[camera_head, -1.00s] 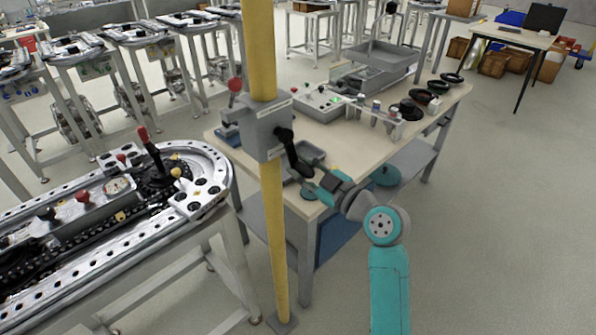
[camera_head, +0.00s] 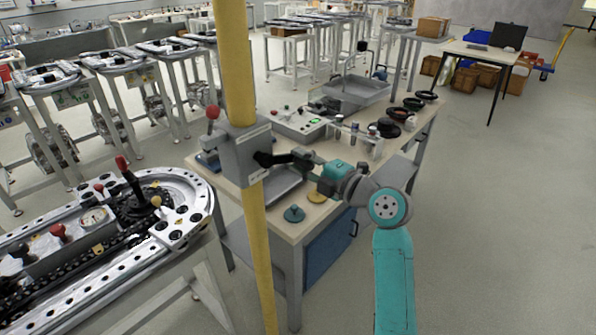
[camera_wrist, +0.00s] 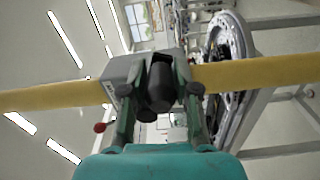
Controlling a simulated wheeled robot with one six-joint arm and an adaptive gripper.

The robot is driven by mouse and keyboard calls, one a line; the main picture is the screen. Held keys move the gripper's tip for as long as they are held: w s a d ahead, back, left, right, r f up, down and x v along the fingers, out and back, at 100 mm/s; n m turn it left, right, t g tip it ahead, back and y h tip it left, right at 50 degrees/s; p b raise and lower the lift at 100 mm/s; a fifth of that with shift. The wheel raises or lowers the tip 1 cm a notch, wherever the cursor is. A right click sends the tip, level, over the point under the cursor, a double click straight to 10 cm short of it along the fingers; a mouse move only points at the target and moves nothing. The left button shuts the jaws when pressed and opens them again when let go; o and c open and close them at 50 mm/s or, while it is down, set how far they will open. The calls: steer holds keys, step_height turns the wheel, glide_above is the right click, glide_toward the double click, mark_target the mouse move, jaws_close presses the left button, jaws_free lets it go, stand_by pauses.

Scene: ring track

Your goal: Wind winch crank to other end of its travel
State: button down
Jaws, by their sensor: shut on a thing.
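The winch is a grey box (camera_head: 243,152) fixed on a yellow post (camera_head: 236,70). A red-knobbed lever (camera_head: 212,113) sticks up at its left. Its black crank (camera_head: 267,160) points right from the hub, roughly level, toward my gripper (camera_head: 306,163). In the wrist view, the black crank grip (camera_wrist: 160,88) sits between the two fingers of my gripper (camera_wrist: 158,100), which is shut on it. The grey winch box (camera_wrist: 122,72) shows behind the grip. The fingers hide part of the crank in the head view.
A workbench (camera_head: 330,198) with a tray, a control box (camera_head: 299,122) and several dark round parts stands behind the post. A ring track table (camera_head: 180,190) with levers is at the left. The floor at the right (camera_head: 500,230) is clear.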

steer(key=shift+w+d+r+n, duration=0.1)
steer(key=shift+w+r+n, duration=0.1)
steer(key=shift+r+n, duration=0.85)
steer(key=shift+r, duration=0.95)
steer(key=c, duration=0.9)
jaws_free()
steer(key=shift+c, duration=0.2)
steer(key=shift+s+d, duration=0.1)
steer(key=shift+d, duration=0.15)
steer(key=v, duration=1.1)
steer(key=shift+s+d, duration=0.15)
steer(key=shift+s, duration=0.1)
